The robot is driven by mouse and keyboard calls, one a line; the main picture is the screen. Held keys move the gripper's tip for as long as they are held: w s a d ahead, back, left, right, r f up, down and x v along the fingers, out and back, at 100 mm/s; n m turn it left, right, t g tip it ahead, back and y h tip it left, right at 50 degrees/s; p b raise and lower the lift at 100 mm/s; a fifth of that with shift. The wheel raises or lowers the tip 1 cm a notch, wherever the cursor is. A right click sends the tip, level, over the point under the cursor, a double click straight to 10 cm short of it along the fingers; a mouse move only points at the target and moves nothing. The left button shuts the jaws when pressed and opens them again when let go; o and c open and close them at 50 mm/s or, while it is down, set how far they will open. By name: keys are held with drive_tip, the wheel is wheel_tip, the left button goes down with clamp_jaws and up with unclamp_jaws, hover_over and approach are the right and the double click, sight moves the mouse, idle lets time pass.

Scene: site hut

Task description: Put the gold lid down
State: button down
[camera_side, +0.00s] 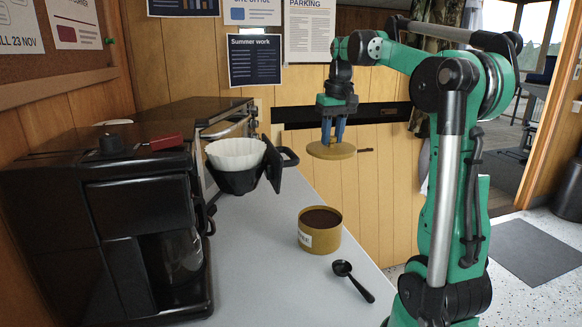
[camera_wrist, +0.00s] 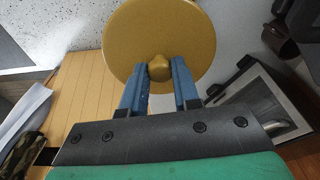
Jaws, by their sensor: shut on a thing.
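The gold lid (camera_side: 331,151) is a round disc held level in the air in the side view, above the far part of the grey counter. My gripper (camera_side: 333,138) points down with its blue fingers shut on the lid's knob. In the wrist view the lid (camera_wrist: 150,30) shows from above, with its round knob between the two blue fingertips (camera_wrist: 160,72). A gold tin (camera_side: 305,237) with a pale label stands open on the counter, nearer the camera than the lid. Dark brown contents (camera_side: 320,218) show inside it.
A black scoop (camera_side: 352,280) lies in front of the tin on the grey counter (camera_side: 255,270). A black coffee maker (camera_side: 120,220) stands at the left. Behind it are a black filter holder with a white filter (camera_side: 236,154) and an oven-like appliance (camera_side: 225,133). The counter's middle is bare.

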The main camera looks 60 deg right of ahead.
drive_tip(key=s+a+f+n, duration=0.2)
drive_tip(key=a, duration=0.7)
drive_tip(key=s+a+f+n, duration=0.3)
drive_tip(key=a, duration=0.6)
drive_tip(key=w+a+r+n+y, duration=0.1)
drive_tip(key=w+a+r+n, duration=0.2)
drive_tip(key=a, duration=0.4)
drive_tip(key=f, duration=2)
drive_tip(key=shift+w+f, duration=0.1)
drive_tip(key=shift+w, duration=0.15)
drive_tip(key=c, duration=0.6)
unclamp_jaws()
drive_tip(key=shift+c, duration=0.2)
